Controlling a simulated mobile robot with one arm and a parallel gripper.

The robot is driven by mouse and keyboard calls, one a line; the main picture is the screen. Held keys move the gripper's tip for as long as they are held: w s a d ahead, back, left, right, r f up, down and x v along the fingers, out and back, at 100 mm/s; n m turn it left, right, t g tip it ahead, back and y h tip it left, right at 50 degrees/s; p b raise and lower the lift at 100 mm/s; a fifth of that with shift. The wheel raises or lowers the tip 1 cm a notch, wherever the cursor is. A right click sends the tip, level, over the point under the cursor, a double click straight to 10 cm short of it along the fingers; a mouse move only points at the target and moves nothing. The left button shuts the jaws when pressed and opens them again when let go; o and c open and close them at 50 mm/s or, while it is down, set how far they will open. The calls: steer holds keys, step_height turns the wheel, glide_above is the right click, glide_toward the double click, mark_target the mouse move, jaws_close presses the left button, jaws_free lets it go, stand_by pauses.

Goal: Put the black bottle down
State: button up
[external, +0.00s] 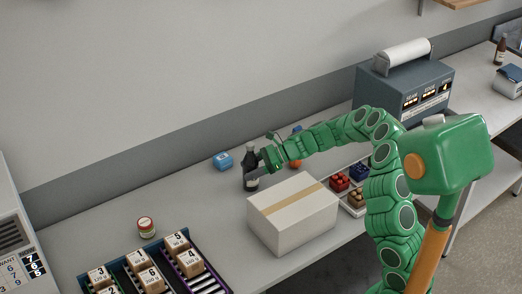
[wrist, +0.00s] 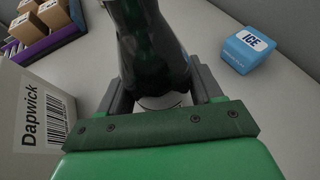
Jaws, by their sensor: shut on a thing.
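The black bottle (external: 250,168) is dark and stands upright at the counter behind the cardboard box in the external view. In the wrist view the bottle (wrist: 150,45) sits between the two grey fingers, with a pale band low on it. My gripper (external: 260,168) is shut on the bottle from its right side; it also shows in the wrist view (wrist: 165,88). I cannot tell whether the bottle's base touches the counter.
A closed box (external: 292,220) with a tape strip stands just in front. A blue ICE block (external: 222,161) lies left of the bottle. A small jar (external: 146,227) and racks of numbered boxes (external: 155,262) are at front left. Counter (external: 195,200) between is clear.

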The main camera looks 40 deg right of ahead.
steer(key=o, duration=1.5)
steer(key=shift+o, duration=0.2)
